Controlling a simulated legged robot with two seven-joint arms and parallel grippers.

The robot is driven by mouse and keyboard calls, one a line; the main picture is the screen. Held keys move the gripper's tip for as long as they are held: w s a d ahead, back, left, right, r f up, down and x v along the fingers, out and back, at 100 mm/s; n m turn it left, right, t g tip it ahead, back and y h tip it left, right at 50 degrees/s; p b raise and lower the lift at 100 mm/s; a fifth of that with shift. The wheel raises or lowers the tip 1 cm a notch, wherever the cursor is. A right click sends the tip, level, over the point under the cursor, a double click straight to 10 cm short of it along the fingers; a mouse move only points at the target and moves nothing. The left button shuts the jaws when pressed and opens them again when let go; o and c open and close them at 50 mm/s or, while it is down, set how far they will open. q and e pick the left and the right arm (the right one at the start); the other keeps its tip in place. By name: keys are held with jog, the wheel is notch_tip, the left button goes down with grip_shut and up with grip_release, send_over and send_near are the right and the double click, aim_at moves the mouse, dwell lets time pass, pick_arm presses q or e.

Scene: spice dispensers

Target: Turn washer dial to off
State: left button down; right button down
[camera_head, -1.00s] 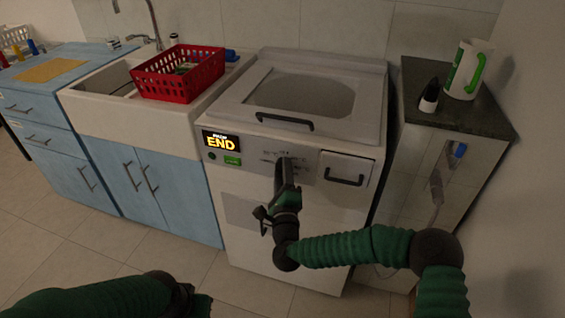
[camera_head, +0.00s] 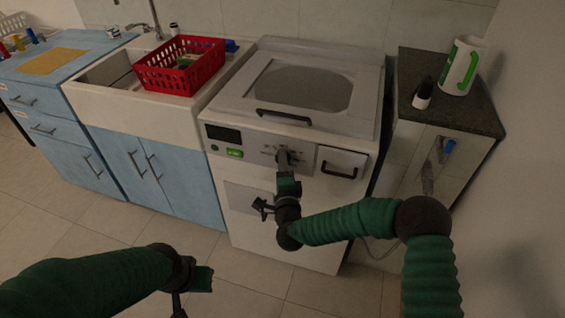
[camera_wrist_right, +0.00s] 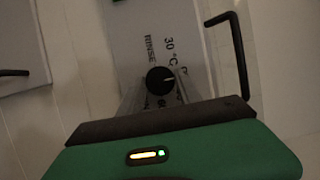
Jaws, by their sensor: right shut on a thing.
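The white washer (camera_head: 285,215) stands in the middle of the head view with its grey control panel facing me. Its display (camera_head: 222,133) is dark. In the head view the gripper hides the dial. My left gripper (camera_head: 195,278) is low at the left, away from the washer; its jaws are unclear.
A green button (camera_head: 235,153) is left of the dial and a drawer with a black handle (camera_head: 340,172) is right of it. A red basket (camera_head: 180,68) sits on the sink.

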jog(key=shift+s+a+f, duration=0.1)
jog(key=shift+a+f, duration=0.05)
jog(key=shift+f, duration=0.05)
jog(key=c, duration=1.3)
grip_release()
jog(key=o, duration=0.5)
jog(key=shift+c, duration=0.2)
jog(key=shift+r, duration=0.1)
jog(key=s+d+p, duration=0.1)
jog(key=s+p, duration=0.1)
jog(key=s, duration=1.4)
jog(key=shift+s+d, duration=0.15)
jog(key=shift+s, duration=0.15)
